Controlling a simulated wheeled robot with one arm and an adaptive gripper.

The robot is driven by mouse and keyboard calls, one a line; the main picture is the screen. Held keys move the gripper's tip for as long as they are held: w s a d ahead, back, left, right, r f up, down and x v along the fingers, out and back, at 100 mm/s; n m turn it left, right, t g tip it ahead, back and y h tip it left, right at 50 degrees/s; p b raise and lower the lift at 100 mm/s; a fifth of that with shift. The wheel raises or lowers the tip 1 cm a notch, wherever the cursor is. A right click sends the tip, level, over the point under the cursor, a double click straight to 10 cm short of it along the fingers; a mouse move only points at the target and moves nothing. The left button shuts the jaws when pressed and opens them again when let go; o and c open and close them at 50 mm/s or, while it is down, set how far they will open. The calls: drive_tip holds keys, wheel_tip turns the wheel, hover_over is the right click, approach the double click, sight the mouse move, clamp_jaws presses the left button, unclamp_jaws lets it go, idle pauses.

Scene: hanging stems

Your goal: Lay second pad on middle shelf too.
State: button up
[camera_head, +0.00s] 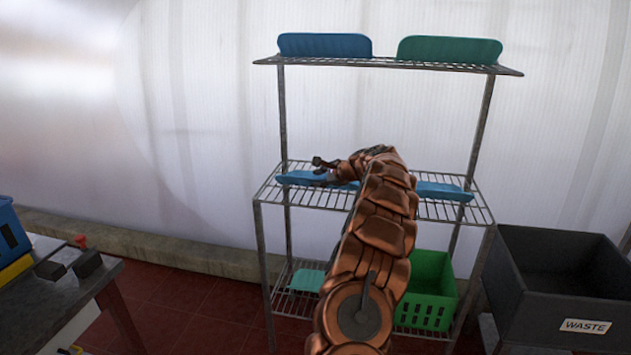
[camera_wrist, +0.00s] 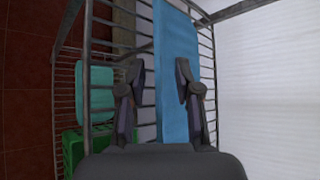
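On the rack's middle shelf (camera_head: 330,199), a blue pad (camera_head: 300,178) lies flat at the left. Blue also shows just right of my gripper; I cannot tell if it is the same pad. Another blue pad (camera_head: 445,192) lies at the right of this shelf, partly hidden by my arm. My gripper (camera_head: 325,168) is over the left pad. In the wrist view my gripper (camera_wrist: 160,74) is open, with a blue pad (camera_wrist: 172,100) below its fingers. The left finger is beside the pad's edge and the right finger overlaps the pad. Contact cannot be told.
A blue item (camera_head: 325,45) and a green one (camera_head: 449,50) are on the top shelf. A teal pad (camera_head: 307,280) and a green crate (camera_head: 430,290) are on the bottom shelf. A dark waste bin (camera_head: 560,290) stands right, a workbench (camera_head: 75,300) left.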

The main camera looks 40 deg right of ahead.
drive_tip(key=v, duration=0.9)
drive_tip(key=shift+s+r+b, duration=0.2)
drive_tip(key=shift+b, duration=0.2)
